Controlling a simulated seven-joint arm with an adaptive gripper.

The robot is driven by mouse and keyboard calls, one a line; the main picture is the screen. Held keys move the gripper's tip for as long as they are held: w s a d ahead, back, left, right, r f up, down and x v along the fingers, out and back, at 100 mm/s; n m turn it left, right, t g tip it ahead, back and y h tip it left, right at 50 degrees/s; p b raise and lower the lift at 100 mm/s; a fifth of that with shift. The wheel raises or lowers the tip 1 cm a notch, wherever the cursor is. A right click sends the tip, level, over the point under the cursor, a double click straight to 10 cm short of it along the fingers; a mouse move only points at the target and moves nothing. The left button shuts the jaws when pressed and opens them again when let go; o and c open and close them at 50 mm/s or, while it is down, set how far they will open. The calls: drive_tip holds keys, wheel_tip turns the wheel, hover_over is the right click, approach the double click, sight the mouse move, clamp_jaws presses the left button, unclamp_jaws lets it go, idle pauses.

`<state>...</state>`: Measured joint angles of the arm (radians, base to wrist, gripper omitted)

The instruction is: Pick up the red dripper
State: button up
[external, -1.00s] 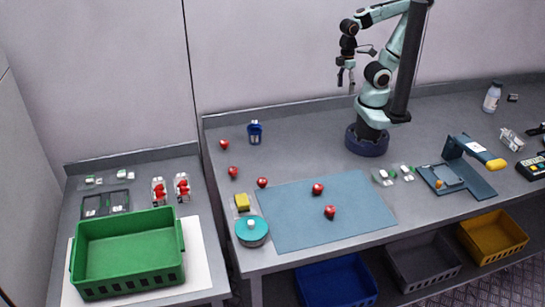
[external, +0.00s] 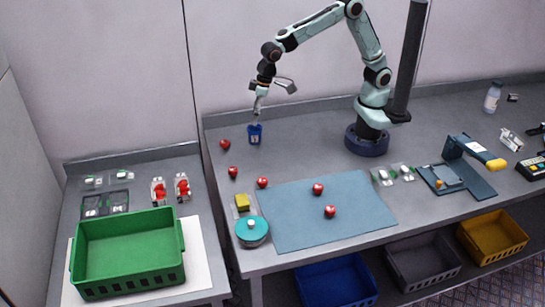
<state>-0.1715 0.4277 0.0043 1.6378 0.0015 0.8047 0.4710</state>
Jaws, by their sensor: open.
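No object can be clearly told as the red dripper at this size. Two small red and white items (external: 158,191) stand side by side on the left table, behind the green crate. My gripper (external: 259,109) is open and points down just above the small blue cup (external: 255,138) near the back of the main table. The fingertips are close to the cup's rim; I cannot tell whether they touch it or what is inside.
The green crate (external: 127,284) stands on the left table. A teal round container (external: 252,234) and a yellow block (external: 242,202) sit left of the blue mat (external: 290,235). A blue and yellow device (external: 465,165) stands at right. The back middle of the main table is clear.

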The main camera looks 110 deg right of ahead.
drive_tip(key=w+a+f+g, duration=0.1)
drive_tip(key=a+f+g, duration=0.15)
drive_tip(key=f, duration=0.75)
drive_tip(key=n, duration=0.1)
hover_over(265, 180)
drive_tip(key=shift+g+h, duration=0.3)
drive_tip(key=shift+g, duration=0.05)
wheel_tip(265, 180, down, 6)
drive_tip(key=shift+d, duration=0.15)
wheel_tip(265, 180, down, 5)
drive_tip(key=shift+r, duration=0.1)
drive_tip(key=shift+f, duration=0.65)
drive_tip(key=shift+c, duration=0.3)
drive_tip(key=c, duration=0.8)
